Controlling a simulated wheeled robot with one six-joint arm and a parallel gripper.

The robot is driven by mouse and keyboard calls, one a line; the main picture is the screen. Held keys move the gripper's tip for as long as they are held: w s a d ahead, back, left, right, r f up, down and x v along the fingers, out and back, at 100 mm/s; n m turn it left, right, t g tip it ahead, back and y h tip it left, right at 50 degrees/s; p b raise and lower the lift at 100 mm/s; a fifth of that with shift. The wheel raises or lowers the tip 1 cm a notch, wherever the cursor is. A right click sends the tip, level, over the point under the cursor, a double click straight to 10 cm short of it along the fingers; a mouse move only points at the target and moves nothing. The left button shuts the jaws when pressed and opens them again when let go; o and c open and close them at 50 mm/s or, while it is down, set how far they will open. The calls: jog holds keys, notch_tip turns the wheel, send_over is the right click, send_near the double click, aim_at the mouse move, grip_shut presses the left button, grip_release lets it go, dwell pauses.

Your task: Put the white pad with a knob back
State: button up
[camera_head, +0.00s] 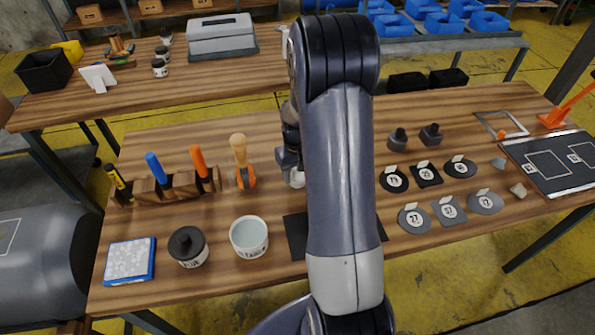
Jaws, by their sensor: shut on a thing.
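My gripper (289,158) is left of my arm's large upper link, above the middle of the front table, and partly hidden by that link. It is shut, with a white rounded thing (297,179) right below its fingers. This looks like the white pad with a knob, but its right side is hidden and no knob shows clearly. I cannot tell whether it touches the table. A dark mat (294,236) lies nearer, partly covered by my arm.
A tool rack (179,188), dark-lidded jar (188,247), open white cup (249,237) and blue-edged tray (130,278) stand left. Several numbered dark patches (414,218), two dark knobbed blocks (397,139) and a dark board (549,166) lie right. Wood between rack and cup is bare.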

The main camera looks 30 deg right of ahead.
jog(key=shift+f, duration=0.25)
jog(key=o, duration=0.9)
jog(key=shift+r, duration=0.1)
jog(key=shift+o, duration=0.2)
notch_tip(320, 180, up, 12)
jog(key=shift+r, duration=0.2)
